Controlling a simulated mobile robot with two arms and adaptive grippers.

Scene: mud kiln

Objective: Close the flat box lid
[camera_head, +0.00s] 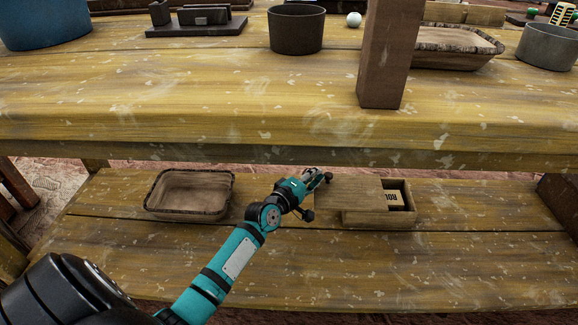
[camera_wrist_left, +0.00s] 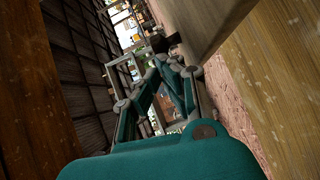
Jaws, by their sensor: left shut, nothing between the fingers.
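The flat wooden box (camera_head: 379,217) sits on the lower shelf. Its lid (camera_head: 345,191) covers the left part and juts out past the box's left side. The right part is open and shows a small light-brown block with dark lettering (camera_head: 394,199) inside. My left gripper (camera_head: 326,177) is shut and empty at the lid's far left corner; I cannot tell whether it touches the lid. In the left wrist view the dark fingertips (camera_wrist_left: 165,43) are close to a pale flat board, probably the lid (camera_wrist_left: 205,25). My right gripper is not in view.
An empty wooden tray (camera_head: 190,193) stands on the lower shelf to the left. The upper tabletop (camera_head: 200,90) overhangs the back of this shelf. A dark post (camera_head: 387,55), pots and another tray (camera_head: 455,45) stand on top. The shelf in front of the box is clear.

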